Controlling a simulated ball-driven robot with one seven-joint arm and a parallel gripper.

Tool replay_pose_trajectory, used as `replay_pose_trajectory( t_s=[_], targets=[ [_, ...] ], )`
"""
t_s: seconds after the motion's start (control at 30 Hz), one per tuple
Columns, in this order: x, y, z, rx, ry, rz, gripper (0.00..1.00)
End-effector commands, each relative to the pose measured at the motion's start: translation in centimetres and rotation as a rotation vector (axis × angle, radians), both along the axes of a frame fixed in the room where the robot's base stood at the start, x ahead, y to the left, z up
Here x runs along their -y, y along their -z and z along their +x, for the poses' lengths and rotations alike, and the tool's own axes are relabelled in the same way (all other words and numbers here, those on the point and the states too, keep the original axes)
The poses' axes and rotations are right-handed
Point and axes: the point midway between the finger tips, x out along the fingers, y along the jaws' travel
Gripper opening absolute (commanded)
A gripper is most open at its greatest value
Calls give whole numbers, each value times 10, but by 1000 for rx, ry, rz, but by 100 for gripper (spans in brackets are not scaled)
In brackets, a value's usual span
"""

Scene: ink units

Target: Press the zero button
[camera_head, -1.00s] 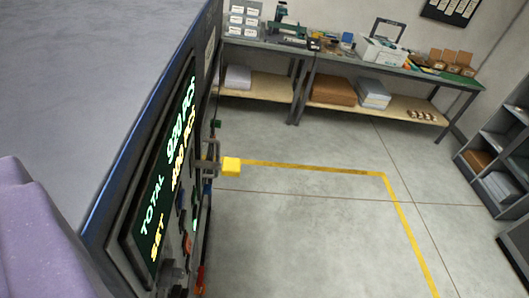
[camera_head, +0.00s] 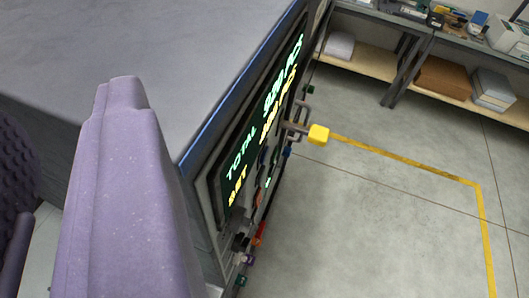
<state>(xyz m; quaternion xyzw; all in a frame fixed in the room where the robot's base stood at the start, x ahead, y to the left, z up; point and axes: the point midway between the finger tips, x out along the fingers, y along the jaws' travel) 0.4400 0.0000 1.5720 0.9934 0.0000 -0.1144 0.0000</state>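A large grey machine (camera_head: 165,40) carries a dark display (camera_head: 262,120) on its right side, with green "TOTAL" and yellow "SET" lines. The panel is seen at a steep slant. Several small coloured buttons or knobs (camera_head: 268,182) sit below the display. Their labels cannot be read, so I cannot tell which is the zero button. A purple part of my gripper (camera_head: 122,190) stands in front of the machine's near left side, left of the panel and apart from the buttons. A darker dotted purple part shows at the left edge. The fingertips are not clear.
A yellow block (camera_head: 318,135) on a metal bracket sticks out from the panel's far end. Open floor (camera_head: 380,220) with a yellow line lies to the right. A workbench with a lower shelf (camera_head: 365,62) stands along the back.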

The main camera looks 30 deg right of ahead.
Motion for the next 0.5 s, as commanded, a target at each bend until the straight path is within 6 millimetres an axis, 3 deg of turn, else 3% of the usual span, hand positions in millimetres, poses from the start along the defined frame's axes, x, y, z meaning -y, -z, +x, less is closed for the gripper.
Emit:
replay_pose_trajectory(
  t_s=[0.03,0.1,0.13,0.5],
  targets=[
    [0,0,0,0,0,0,17],
    [0,0,0,0,0,0,1],
    [0,0,0,0,0,0,0],
    [0,0,0,0,0,0,0]
  ],
)
